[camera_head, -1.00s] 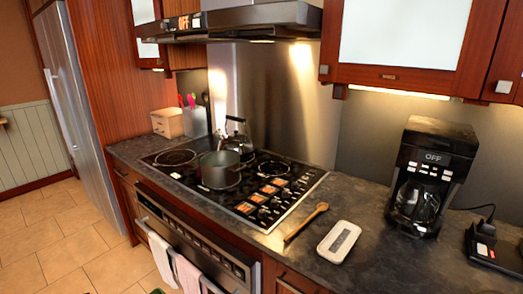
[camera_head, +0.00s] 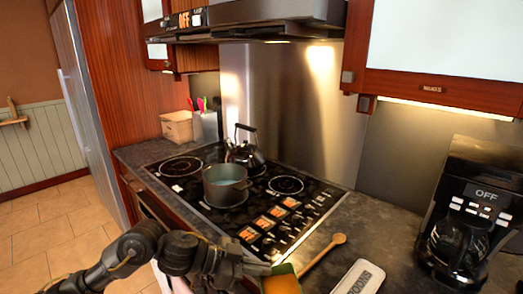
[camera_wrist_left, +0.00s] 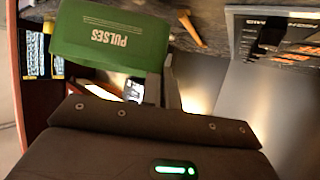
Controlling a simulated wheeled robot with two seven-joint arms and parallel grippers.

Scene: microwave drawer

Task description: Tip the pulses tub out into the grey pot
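The pulses tub is a green box lettered PULSES in the left wrist view (camera_wrist_left: 110,35). In the head view its green and orange end (camera_head: 282,280) shows at the bottom edge, the rest cut off. My left gripper (camera_head: 258,270) is at the tub, and in the wrist view the tub sits between its fingers, so it looks shut on it. The grey pot (camera_head: 222,194) stands upright and open on the cooktop, up and left of the tub, apart from it. My right gripper is not in view.
A kettle (camera_head: 244,152) stands just behind the pot on the black cooktop (camera_head: 180,168). A wooden spoon (camera_head: 322,256) and a white labelled container (camera_head: 360,278) lie on the counter right of the tub. A coffee maker (camera_head: 472,215) stands further right. The range hood (camera_head: 270,20) hangs above.

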